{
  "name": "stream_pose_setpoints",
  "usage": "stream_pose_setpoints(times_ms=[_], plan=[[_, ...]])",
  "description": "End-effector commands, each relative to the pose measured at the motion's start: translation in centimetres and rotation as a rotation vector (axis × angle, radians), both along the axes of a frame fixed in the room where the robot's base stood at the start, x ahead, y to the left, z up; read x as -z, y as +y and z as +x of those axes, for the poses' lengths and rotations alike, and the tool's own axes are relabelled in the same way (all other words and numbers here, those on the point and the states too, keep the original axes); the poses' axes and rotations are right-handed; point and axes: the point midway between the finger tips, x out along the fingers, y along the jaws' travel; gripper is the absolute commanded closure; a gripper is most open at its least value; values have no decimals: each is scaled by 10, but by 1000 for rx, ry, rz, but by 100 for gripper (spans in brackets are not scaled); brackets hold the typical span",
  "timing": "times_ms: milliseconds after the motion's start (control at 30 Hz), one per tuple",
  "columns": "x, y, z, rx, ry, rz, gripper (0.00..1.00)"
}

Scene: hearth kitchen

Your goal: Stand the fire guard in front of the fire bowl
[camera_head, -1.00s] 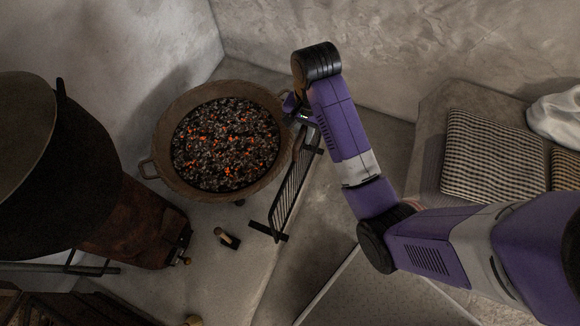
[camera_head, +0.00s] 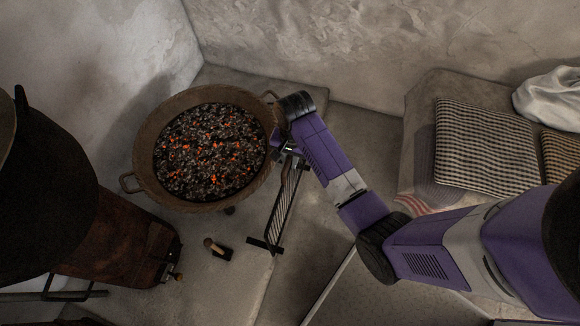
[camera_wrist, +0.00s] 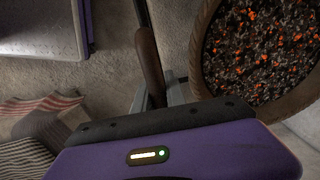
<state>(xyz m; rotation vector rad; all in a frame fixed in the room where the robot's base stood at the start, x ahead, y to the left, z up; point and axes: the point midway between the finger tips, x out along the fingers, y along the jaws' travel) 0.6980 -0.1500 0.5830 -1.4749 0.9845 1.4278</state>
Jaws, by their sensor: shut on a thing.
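The fire bowl (camera_head: 147,187) is a wide, round, brown pan with handles, full of dark coals with glowing orange bits. The fire guard (camera_head: 281,205) is a dark barred screen on small feet, standing upright just right of the bowl in the head view. My gripper (camera_head: 287,152) is at the guard's far upper end, close to the bowl's rim, and is shut on it. In the wrist view a brown bar of the guard (camera_wrist: 149,62) runs into my gripper, with the bowl (camera_wrist: 204,70) at the right. The fingertips are mostly hidden there.
A small brush-like tool (camera_head: 217,249) lies on the floor below the bowl. A dark pot on a rusty stove (camera_head: 120,240) stands at the left. A bench with checked cushions (camera_head: 485,148) is at the right. Floor between the guard and bench is partly clear.

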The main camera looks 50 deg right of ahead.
Motion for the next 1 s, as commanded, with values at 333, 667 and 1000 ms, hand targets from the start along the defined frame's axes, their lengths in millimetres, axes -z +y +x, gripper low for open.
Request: stream_pose_setpoints(times_ms=[333, 667, 1000], plan=[[35, 0, 1, -1, -1, -1, 100], [41, 0, 2, -1, -5, -1, 100], [45, 0, 0, 0, 0, 0, 62]])
